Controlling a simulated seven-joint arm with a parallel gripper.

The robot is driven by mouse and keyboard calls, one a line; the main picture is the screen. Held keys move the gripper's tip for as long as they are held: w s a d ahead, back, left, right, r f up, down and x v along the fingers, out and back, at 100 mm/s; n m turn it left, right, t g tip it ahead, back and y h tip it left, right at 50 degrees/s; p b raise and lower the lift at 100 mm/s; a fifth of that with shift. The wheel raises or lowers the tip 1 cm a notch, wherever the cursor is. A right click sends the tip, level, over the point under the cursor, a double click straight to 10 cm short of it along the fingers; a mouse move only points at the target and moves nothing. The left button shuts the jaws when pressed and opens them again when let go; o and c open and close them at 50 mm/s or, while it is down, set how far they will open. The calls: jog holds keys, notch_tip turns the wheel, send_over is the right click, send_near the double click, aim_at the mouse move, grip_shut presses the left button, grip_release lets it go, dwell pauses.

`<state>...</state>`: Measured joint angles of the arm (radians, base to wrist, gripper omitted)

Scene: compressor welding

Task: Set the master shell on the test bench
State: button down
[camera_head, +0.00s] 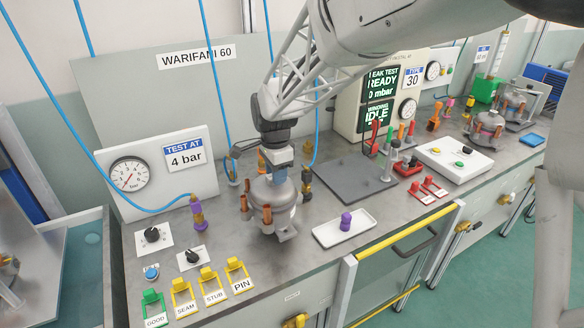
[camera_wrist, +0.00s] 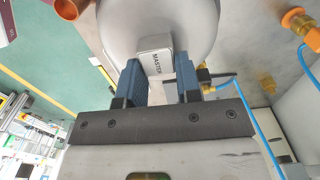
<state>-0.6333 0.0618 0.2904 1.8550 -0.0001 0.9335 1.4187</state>
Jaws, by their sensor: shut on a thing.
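The master shell (camera_head: 277,192) is a grey metal vessel with copper stubs, upright over the left part of the test bench (camera_head: 325,205). My gripper (camera_head: 279,174) is directly above it, pointing down. In the wrist view the shell (camera_wrist: 120,28) fills the top middle. My gripper (camera_wrist: 159,82) has its blue-grey fingers shut on a block marked MASTER (camera_wrist: 155,62) on the shell. The shell's bracket foot (camera_head: 286,233) is low over the bench; I cannot tell whether it touches.
A pressure gauge panel (camera_head: 185,175) stands left. Yellow and green tags (camera_head: 184,300) line the front left. A white tray (camera_head: 330,236) with a purple plug (camera_head: 346,221) lies right of the shell, and a dark plate (camera_head: 345,182) behind it. Blue hoses (camera_head: 222,95) hang nearby.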

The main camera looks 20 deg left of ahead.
jog(key=shift+f, duration=1.45)
jog(key=c, duration=0.8)
grip_release()
notch_tip(320, 180, up, 12)
